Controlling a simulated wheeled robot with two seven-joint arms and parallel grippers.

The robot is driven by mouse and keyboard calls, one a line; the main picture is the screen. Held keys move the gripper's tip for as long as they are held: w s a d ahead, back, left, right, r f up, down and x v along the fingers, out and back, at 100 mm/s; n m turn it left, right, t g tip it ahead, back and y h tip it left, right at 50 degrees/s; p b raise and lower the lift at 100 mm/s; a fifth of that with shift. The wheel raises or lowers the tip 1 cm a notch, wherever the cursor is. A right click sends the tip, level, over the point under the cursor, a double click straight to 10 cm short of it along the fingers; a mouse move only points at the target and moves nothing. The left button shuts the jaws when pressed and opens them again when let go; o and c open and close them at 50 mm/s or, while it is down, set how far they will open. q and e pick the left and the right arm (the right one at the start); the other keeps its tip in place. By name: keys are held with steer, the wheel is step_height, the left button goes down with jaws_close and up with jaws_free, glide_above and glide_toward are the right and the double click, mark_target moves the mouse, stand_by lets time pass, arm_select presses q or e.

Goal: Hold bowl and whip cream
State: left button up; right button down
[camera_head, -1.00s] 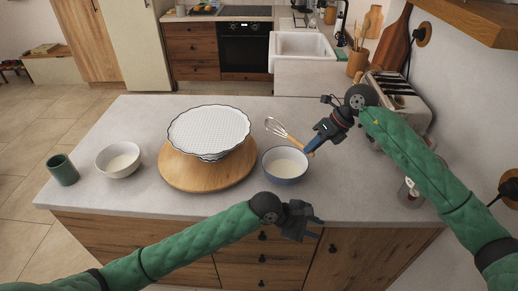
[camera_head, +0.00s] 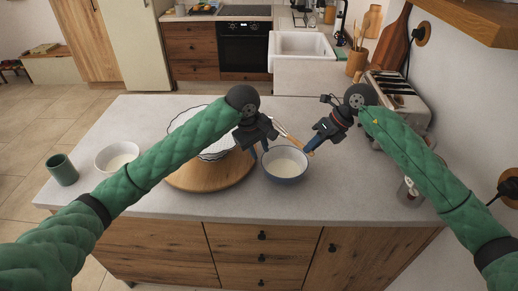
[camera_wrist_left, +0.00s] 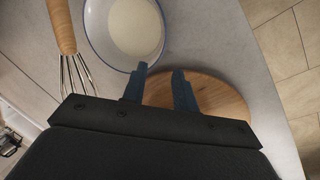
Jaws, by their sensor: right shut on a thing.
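The blue-rimmed bowl (camera_head: 286,178) stands upright on the counter with white cream (camera_head: 286,163) in it; it also shows in the left wrist view (camera_wrist_left: 97,30). My left gripper (camera_head: 258,147) is above the bowl's left side, open and empty. In the left wrist view one fingertip (camera_wrist_left: 160,70) overlaps the bowl's rim and the other lies outside it; I cannot tell whether they touch. The whisk (camera_head: 297,144) has a wooden handle and wire loops, and is partly hidden behind my left gripper.
A round wooden board (camera_head: 210,180) with a white fluted dish (camera_head: 185,120) is left of the bowl, partly covered by my left arm. A white bowl (camera_head: 112,158) and a green cup (camera_head: 62,170) stand further left. A toaster (camera_head: 400,95) is at right.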

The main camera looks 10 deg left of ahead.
mark_target(266, 171)
arm_select(q)
steer(key=x, duration=1.2)
steer(key=shift+a, duration=0.1)
jaws_close()
stand_by(1.2)
